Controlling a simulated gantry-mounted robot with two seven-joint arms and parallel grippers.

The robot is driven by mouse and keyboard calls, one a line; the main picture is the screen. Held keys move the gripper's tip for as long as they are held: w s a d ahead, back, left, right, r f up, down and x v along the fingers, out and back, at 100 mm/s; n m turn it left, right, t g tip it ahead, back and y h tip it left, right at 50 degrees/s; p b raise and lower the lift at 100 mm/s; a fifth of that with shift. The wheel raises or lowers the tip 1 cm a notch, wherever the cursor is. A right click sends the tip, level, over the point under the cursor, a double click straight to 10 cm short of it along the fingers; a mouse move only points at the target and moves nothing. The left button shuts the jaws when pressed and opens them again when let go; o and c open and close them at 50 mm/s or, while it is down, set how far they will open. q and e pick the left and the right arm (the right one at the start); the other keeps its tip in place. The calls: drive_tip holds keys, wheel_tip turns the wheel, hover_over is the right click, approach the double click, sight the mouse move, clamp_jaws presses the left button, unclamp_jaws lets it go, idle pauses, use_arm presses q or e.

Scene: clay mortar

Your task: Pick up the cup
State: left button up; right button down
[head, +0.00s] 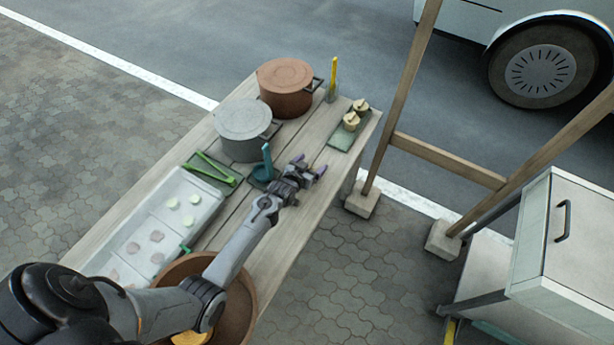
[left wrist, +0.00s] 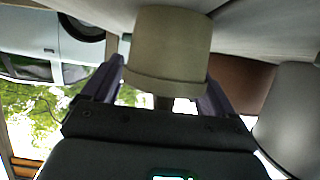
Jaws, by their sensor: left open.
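In the left wrist view, which is upside down, a beige cup (left wrist: 168,45) shows between the lines of the open fingers of my left gripper (left wrist: 160,90). I cannot tell the exact gap between the fingertips and the cup. My right gripper is not in view.
A grey lidded pot (head: 243,130) and a brown lidded pot (head: 286,88) stand left of my left gripper. A teal upright-handled item (head: 266,165) is close beside my wrist. A clear tray (head: 165,225) with food slices and a wooden bowl (head: 240,307) are nearer. A wooden frame (head: 400,100) stands beyond the table's right edge.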

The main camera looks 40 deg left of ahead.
use_arm(q)
drive_tip(key=c, duration=1)
drive_tip(key=shift+r, duration=0.1)
